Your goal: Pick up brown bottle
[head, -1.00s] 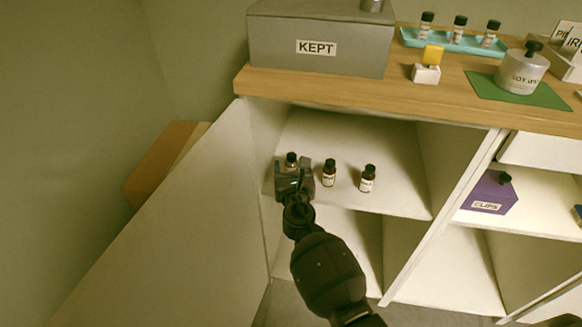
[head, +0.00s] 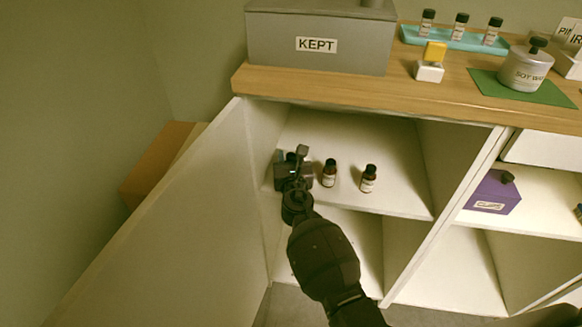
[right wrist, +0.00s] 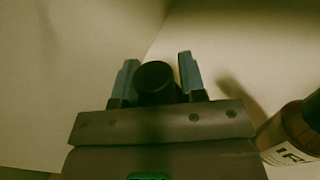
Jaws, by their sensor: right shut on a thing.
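Three small brown bottles with black caps and pale labels stand in a row on the upper shelf of the open cabinet. My right gripper (head: 291,164) is at the leftmost brown bottle (head: 291,156) and shut on it; only its dark top shows in the head view. In the right wrist view the black cap (right wrist: 156,82) sits between the two blue-grey fingers, and the bottle's body is hidden by the gripper. The middle brown bottle (head: 329,174) stands close to the right of the gripper. The right brown bottle (head: 368,179) stands farther right. My left gripper is out of view.
The open cabinet door (head: 165,225) lies to the left of my right arm. The wooden top (head: 320,92) above carries a grey KEPT box (head: 320,60). A purple box (head: 492,193) is in the right-hand compartment. The shelf behind the bottles is clear.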

